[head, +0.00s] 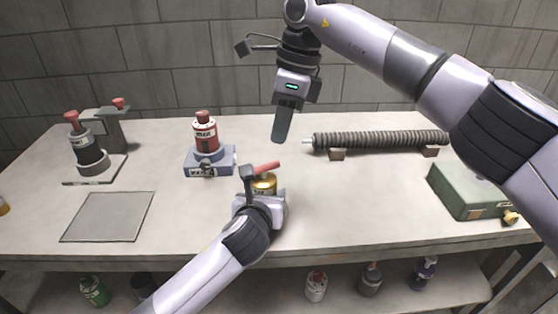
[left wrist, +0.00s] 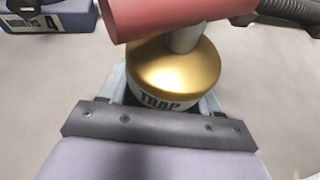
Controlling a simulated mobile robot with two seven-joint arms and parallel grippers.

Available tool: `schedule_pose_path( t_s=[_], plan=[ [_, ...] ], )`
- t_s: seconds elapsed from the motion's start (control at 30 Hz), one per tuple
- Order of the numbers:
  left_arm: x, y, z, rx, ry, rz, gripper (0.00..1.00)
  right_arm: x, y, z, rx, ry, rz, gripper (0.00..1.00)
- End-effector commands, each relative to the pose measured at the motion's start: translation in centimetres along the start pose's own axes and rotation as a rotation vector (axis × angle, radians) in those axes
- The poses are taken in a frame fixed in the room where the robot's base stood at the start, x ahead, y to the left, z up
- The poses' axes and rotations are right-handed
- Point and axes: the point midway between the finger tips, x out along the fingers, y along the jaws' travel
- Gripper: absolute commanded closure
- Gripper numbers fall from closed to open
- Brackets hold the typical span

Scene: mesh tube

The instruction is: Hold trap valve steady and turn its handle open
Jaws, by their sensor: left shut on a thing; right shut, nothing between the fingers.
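The trap valve (head: 264,184) has a gold top and a band reading TRAP, and stands upright on the table (head: 330,210). Its red handle (head: 265,167) sticks out at the top, tilted up to the right. In the left wrist view the gold body (left wrist: 175,70) is close, with the red handle (left wrist: 165,15) across the top. My left gripper (head: 262,192) is shut on the valve body from the front; its fingers are partly hidden. My right gripper (head: 282,122) is shut and empty, pointing down above and slightly right of the handle, apart from it.
A red bottle (head: 205,137) stands on a blue block (head: 222,157) behind left. A ribbed tube (head: 380,140) lies on supports at back right. A green box (head: 465,190) is at right, a grey mat (head: 108,217) at left. A red-topped device (head: 85,145) stands far left.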

Motion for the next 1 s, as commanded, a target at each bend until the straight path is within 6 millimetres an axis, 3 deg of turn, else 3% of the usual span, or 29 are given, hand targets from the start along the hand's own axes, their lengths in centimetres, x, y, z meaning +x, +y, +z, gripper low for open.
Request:
schedule_pose_path(
  t_s=[0.47, 1.0],
  plan=[
    [0.0, 0.0, -0.1, 0.0, 0.001, 0.001, 0.74, -1.4, 3.4, -1.3, 0.477, -0.006, -0.19, 1.0],
    [0.0, 0.0, -0.1, 0.0, 0.001, 0.0, 0.74, -2.6, 7.8, -3.2, 0.92, -0.173, -0.359, 1.0]
  ],
)
